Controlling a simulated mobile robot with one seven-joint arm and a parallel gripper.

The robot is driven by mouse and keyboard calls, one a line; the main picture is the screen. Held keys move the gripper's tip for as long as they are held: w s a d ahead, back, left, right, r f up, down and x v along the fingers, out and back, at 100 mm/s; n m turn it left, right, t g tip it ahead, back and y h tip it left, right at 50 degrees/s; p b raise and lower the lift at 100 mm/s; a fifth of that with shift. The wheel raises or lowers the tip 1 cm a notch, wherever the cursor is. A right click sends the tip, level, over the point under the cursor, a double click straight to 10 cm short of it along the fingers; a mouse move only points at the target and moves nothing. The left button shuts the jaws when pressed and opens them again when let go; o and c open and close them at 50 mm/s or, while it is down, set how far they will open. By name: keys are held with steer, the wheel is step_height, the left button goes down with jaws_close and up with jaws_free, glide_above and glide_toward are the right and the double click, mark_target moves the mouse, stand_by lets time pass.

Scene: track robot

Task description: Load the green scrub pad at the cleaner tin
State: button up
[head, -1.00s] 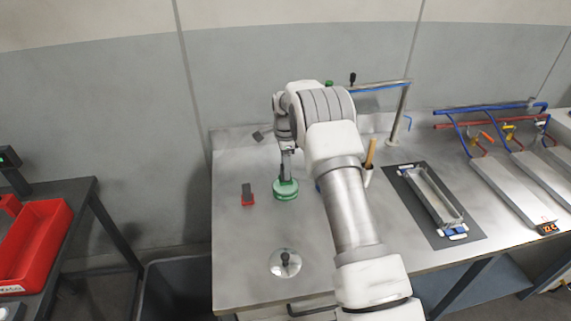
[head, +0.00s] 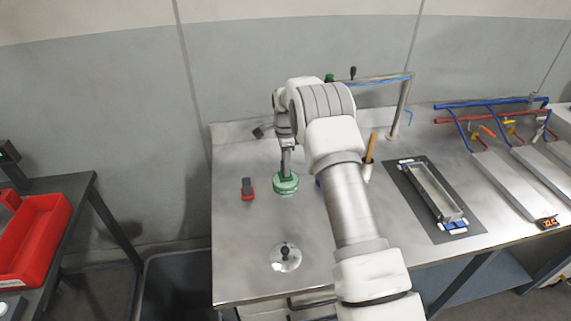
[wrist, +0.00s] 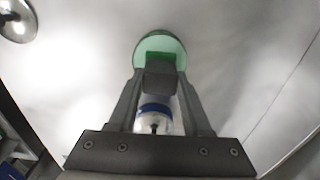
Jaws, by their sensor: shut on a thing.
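The green scrub pad (wrist: 164,59) has a dark grey grip block (wrist: 161,79). My gripper (wrist: 160,84) is shut on that block, with the pad at the far end of the fingers. The round green cleaner tin (head: 285,187) stands on the steel bench, directly below my gripper (head: 287,163) in the head view. In the wrist view the tin (wrist: 146,42) shows a green rim and a pale green inside, and the pad overlaps its near part. I cannot tell whether the pad touches what is inside. My fingers hide part of the tin.
A red pad with a dark grip (head: 248,190) lies left of the tin. A round metal lid with a black knob (head: 285,258) lies nearer the bench front. A metal tray (head: 437,192) on a dark mat is to the right. Bare bench lies between tin and lid.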

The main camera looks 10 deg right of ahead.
steer(key=shift+f+b, duration=0.4)
steer(key=shift+f, duration=0.15)
stand_by(1.4)
steer(key=shift+r+p, duration=1.8)
steer(key=shift+r, duration=1.75)
steer(key=shift+s+n, duration=0.6)
steer(key=s+n, duration=1.6)
steer(key=s, duration=0.5)
steer(key=shift+s+n, duration=0.15)
steer(key=shift+n, duration=0.25)
